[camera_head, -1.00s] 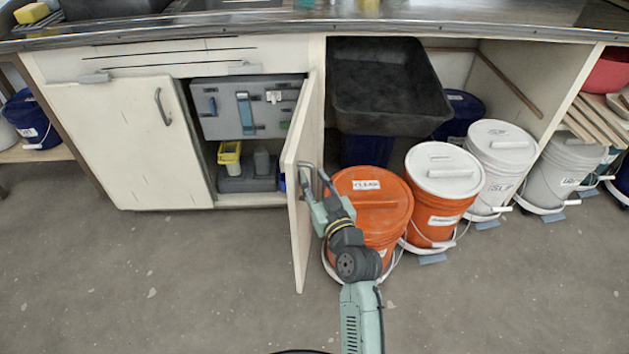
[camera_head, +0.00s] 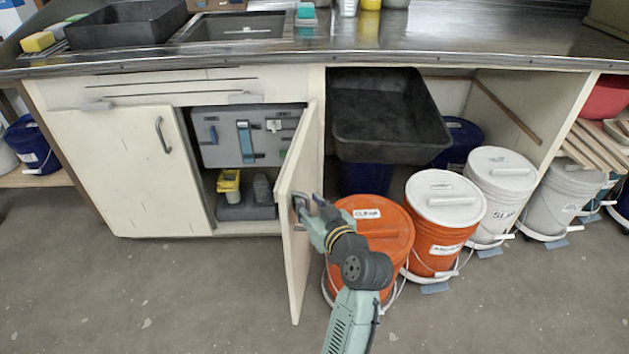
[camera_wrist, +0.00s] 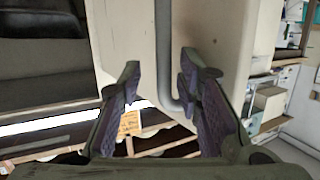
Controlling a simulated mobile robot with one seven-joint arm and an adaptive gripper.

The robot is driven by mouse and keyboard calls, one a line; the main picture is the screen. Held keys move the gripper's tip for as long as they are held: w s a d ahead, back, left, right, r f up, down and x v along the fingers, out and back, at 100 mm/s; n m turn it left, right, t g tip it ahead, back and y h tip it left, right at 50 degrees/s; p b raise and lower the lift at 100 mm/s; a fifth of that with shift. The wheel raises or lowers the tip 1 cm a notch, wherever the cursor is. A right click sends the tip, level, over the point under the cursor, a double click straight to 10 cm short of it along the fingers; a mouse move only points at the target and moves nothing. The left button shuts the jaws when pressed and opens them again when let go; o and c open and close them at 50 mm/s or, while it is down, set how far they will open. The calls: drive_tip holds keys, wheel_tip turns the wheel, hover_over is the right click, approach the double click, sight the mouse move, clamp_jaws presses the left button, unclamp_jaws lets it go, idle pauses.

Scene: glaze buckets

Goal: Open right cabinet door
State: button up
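The right cabinet door (camera_head: 298,240) is white and stands wide open, swung out toward me from its right side. Its grey bar handle (camera_head: 298,207) is on the face turned to the right. My gripper (camera_head: 308,212) is at this handle from the right side. In the wrist view, the handle (camera_wrist: 164,60) runs down between the two fingers of my gripper (camera_wrist: 160,85). The fingers are apart, with gaps beside the bar, so it is not clamped. The cabinet interior shows a grey panel with tools (camera_head: 247,135) and a yellow-and-grey item (camera_head: 229,183).
The left cabinet door (camera_head: 120,170) is closed. An orange bucket (camera_head: 370,230) stands close to the right of the open door, beneath my arm. Another orange bucket with a white lid (camera_head: 445,205) and white buckets (camera_head: 500,180) stand further right. The floor (camera_head: 150,290) in front is clear.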

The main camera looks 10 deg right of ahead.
wheel_tip(320, 180, up, 8)
drive_tip(key=d+t, duration=0.1)
drive_tip(key=t, duration=0.2)
drive_tip(key=shift+w+f+m+h, duration=0.2)
drive_tip(key=shift+m+h, duration=0.2)
drive_tip(key=f+g, duration=0.1)
drive_tip(key=f, duration=0.1)
drive_tip(key=a+f+g, duration=0.1)
drive_tip(key=f, duration=0.1)
drive_tip(key=f+y, duration=0.1)
drive_tip(key=f, duration=0.1)
drive_tip(key=shift+s+a+f+n+g, duration=0.15)
drive_tip(key=shift+f+n+g, duration=0.1)
drive_tip(key=shift+n+g, duration=0.15)
drive_tip(key=shift+s+r, duration=0.15)
drive_tip(key=shift+r, duration=0.1)
drive_tip(key=s+d+p, duration=0.3)
drive_tip(key=s+d, duration=0.2)
drive_tip(key=d, duration=0.6)
drive_tip(key=shift+s+d+f, duration=0.15)
drive_tip(key=shift+s+f, duration=0.25)
